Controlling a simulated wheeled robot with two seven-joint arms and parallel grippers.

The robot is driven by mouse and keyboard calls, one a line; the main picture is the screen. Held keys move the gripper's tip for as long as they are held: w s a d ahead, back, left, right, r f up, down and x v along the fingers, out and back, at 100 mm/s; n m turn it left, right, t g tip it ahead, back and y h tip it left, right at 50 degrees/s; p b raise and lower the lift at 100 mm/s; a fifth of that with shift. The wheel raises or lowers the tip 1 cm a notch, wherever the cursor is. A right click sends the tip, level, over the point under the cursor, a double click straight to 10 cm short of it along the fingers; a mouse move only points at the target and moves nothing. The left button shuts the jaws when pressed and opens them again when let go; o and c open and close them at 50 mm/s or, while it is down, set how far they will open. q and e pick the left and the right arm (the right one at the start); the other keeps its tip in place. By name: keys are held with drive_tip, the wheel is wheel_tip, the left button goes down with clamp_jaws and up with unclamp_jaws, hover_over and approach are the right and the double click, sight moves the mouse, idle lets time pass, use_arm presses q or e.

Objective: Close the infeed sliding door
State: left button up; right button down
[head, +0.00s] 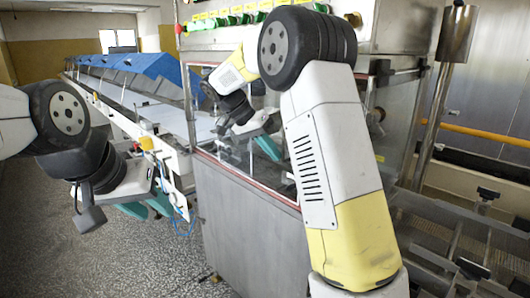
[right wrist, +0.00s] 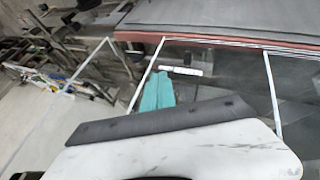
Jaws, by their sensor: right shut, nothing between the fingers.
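The infeed sliding door appears to be the clear, pale-edged panel (right wrist: 225,72) under a reddish rail in the right wrist view. A short white bar (right wrist: 182,70), perhaps its handle, lies near its left edge. How far the door stands open cannot be told. My right gripper (right wrist: 157,92) is shut and empty, its teal fingers together just below the bar in the picture; contact is unclear. In the head view the right gripper (head: 268,147) is at the clear-walled enclosure, partly behind my right arm. My left gripper (head: 146,208) hangs left of the cabinet, its teal fingers apart and empty.
The steel cabinet (head: 245,235) fills the middle below the clear panels. A conveyor with blue covers (head: 140,68) runs to the back left. A control panel with green buttons (head: 235,18) is above. A steel post (head: 440,95) stands right. Speckled floor (head: 75,250) is free at left.

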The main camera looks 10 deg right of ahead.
drive_tip(key=s+d, duration=1)
drive_tip(key=s, duration=0.4)
drive_tip(key=shift+d, duration=0.15)
